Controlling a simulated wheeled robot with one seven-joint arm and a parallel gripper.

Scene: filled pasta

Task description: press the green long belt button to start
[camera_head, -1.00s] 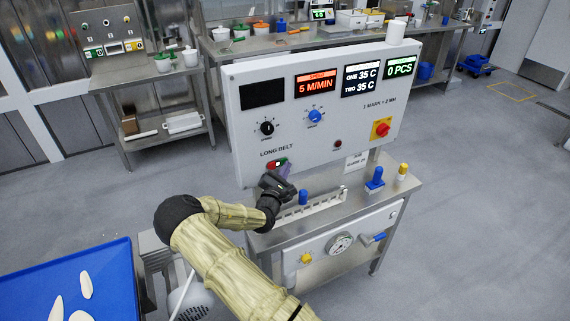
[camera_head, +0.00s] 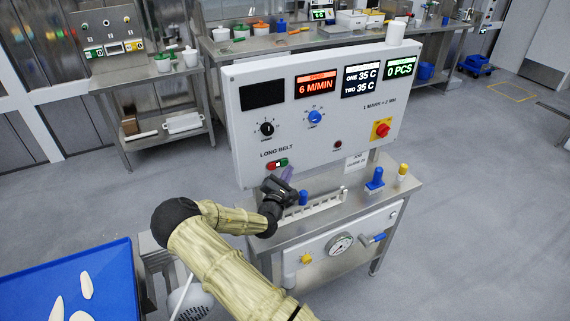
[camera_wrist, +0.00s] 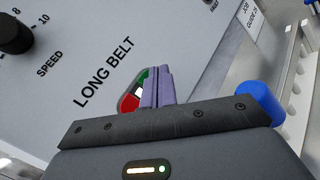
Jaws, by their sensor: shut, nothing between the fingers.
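The long belt switch (camera_head: 277,164) is on the sloped front of the white control panel (camera_head: 240,135), under the words LONG BELT. It has a red part on the left and a green part (camera_head: 284,162) on the right in the head view. In the wrist view the green part (camera_wrist: 146,73) is partly hidden behind my fingers, and the red part (camera_wrist: 128,103) shows beside them. My gripper (camera_head: 288,174) is shut and empty, its purple fingertips just below and in front of the switch. I cannot tell whether the fingertips touch it.
A white toothed rack and a blue knob (camera_head: 303,197) stand on the steel ledge right of my gripper. A speed dial (camera_head: 267,129) is above the switch. A red button on a yellow plate (camera_head: 381,129) is at the panel's right. A blue tray (camera_head: 110,265) with pale pieces is lower left.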

